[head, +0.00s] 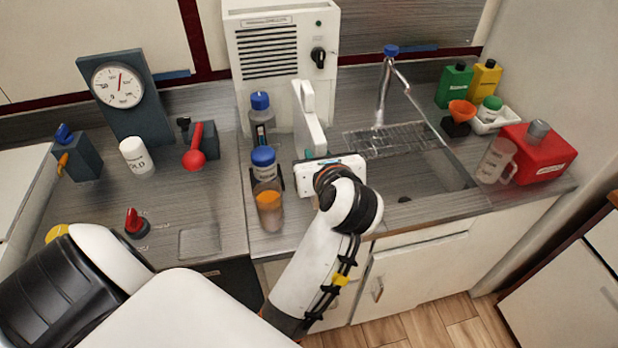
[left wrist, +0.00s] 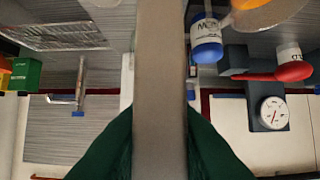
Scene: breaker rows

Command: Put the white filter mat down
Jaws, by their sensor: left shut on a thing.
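The white filter mat (head: 312,134) shows in the head view as a narrow upright white panel in front of the white louvred machine. In the left wrist view the mat (left wrist: 160,70) is a grey-brown band seen edge-on down the middle. My left gripper (left wrist: 160,115) has its dark green fingers shut on the mat, one on each side. I cannot tell whether the mat's lower edge touches the counter. My right gripper is in neither view.
The louvred machine (head: 279,65) stands behind the mat. Blue-capped bottles (head: 264,168) and an orange-filled beaker (head: 269,208) stand close left. The sink (head: 430,178) with its tap (head: 382,90) is at right. Bare counter (head: 190,205) lies left, near a red knob (head: 135,222).

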